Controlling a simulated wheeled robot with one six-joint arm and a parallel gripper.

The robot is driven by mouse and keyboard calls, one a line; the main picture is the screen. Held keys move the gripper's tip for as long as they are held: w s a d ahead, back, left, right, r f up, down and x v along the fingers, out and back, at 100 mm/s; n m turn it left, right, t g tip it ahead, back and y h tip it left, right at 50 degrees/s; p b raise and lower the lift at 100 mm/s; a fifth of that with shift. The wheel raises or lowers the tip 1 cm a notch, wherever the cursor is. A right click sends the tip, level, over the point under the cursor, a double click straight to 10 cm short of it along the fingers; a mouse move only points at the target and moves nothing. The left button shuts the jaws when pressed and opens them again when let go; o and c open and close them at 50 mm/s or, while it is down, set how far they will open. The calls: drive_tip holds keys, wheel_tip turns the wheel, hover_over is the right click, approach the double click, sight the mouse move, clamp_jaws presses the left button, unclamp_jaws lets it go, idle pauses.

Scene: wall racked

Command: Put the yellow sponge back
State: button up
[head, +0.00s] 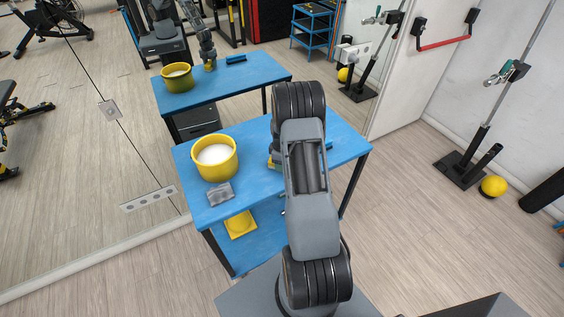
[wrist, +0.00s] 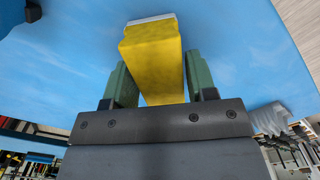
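The yellow sponge (wrist: 155,60) with a pale layer at its far end fills the space between my gripper's green fingers (wrist: 157,80) in the wrist view. Both fingers lie against its sides with no clear gap, so my gripper looks shut on it. In the head view only a small yellow bit of the sponge (head: 272,163) shows left of my arm, over the blue table (head: 205,200). I cannot tell whether the sponge touches the table.
A yellow tub with white contents (head: 215,158) stands on the table's left half. A grey, clear-looking item (head: 220,193) lies in front of it. A yellow object (head: 240,224) is on the lower shelf. A mirror behind reflects the table.

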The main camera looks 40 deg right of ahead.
drive_tip(key=o, duration=0.3)
drive_tip(key=shift+r, duration=0.3)
drive_tip(key=s+a+r+m+t+b, duration=0.1)
drive_tip(key=a+r, duration=0.2)
drive_tip(key=r, duration=0.6)
drive_tip(key=a+r+b, duration=0.1)
drive_tip(key=a+r, duration=0.3)
drive_tip(key=r, duration=0.6)
drive_tip(key=s+a+r+m+t, duration=0.1)
drive_tip(key=s+a+r+m, duration=0.2)
drive_tip(key=s+a, duration=0.5)
drive_tip(key=s+a+r+m+t, duration=0.2)
drive_tip(key=s+a+r+m, duration=0.1)
drive_tip(key=s+a, duration=0.5)
drive_tip(key=shift+s+a+r+t, duration=0.25)
drive_tip(key=shift+s+r+t, duration=0.05)
drive_tip(key=shift+r, duration=0.55)
